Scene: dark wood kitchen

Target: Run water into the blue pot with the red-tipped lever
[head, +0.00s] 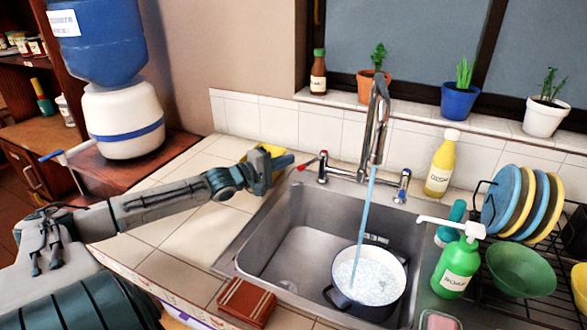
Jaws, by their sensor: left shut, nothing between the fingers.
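The blue pot (344,299) sits in the right part of the sink, dark blue outside with a pale rim. A stream of water (368,205) falls from the tap's spout (377,140) into it, and the water inside looks foamy. The red-tipped lever (306,164) is at the left of the tap base, pointing left. A blue-tipped lever (404,186) is at the right. My left gripper (274,171) is shut and empty, just left of the red tip, above the sink's back left corner; a small gap seems to separate them. My right gripper is out of view.
A yellow cloth or sponge (277,157) lies behind my left gripper. A green soap bottle (456,268), a yellow bottle (439,165) and a dish rack with plates (502,200) stand right of the sink. A brown-red block (247,302) lies at the front. The left sink floor is clear.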

